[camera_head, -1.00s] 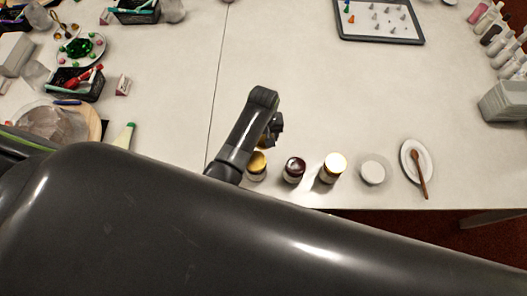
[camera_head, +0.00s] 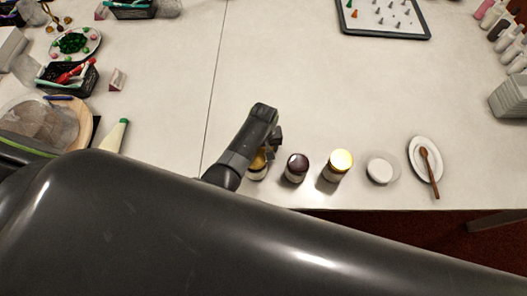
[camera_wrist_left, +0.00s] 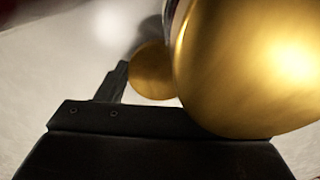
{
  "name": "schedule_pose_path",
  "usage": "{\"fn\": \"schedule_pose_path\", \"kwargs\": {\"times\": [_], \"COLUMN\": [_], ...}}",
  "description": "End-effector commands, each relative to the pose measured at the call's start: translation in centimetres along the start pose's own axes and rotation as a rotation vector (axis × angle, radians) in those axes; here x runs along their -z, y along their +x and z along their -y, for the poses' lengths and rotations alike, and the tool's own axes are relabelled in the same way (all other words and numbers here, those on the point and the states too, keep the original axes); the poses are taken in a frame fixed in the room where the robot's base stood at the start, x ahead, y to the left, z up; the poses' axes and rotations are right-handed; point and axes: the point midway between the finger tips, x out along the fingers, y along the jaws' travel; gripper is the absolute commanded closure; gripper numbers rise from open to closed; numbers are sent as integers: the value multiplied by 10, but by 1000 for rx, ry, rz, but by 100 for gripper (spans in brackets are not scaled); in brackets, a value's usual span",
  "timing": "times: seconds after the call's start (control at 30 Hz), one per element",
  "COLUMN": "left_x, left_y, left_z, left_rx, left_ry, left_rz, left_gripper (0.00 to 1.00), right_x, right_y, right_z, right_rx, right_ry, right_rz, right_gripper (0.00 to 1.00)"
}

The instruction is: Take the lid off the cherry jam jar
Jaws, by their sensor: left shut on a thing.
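A row of jars stands near the table's front edge in the head view. The leftmost has a gold lid (camera_head: 257,168) and is partly hidden by my left arm. No label can be read, so I cannot tell which is cherry. My left gripper (camera_head: 273,146) is at the leftmost jar, shut on its gold lid. In the left wrist view a large gold lid (camera_wrist_left: 245,65) fills the right side, hiding part of the gripper. Another gold round shape (camera_wrist_left: 152,72) lies behind.
A white round pot (camera_head: 380,169) and a white oval dish (camera_head: 418,150) with a wooden spoon (camera_head: 430,170) stand right of the jars. A grey tray (camera_head: 385,33) with small nozzles lies at the back. The middle of the table is clear.

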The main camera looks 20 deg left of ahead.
Motion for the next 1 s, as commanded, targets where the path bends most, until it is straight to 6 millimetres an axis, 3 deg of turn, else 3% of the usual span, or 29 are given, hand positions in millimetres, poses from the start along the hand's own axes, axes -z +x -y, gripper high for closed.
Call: {"fn": "schedule_pose_path", "kwargs": {"times": [0.07, 0.5, 0.53, 0.67, 1.0], "left_x": [0, 0, 0, 0, 0], "left_y": [11, 13, 13, 12, 9], "left_z": [0, 0, 0, 0, 0], "left_rx": [0, 0, 0, 0, 0], "left_ry": [0, 0, 0, 0, 0], "left_rz": [0, 1, 1, 0, 0], "left_gripper": [67, 67, 37, 20, 18], "right_x": [-1, -1, -1, -1, -1], "right_y": [11, 12, 12, 11, 10], "right_z": [1, 1, 1, 1, 1], "right_rx": [0, 0, 0, 0, 0], "right_ry": [0, 0, 0, 0, 0], "right_rz": [0, 0, 0, 0, 0], "right_gripper": [12, 12, 12, 12, 12]}}
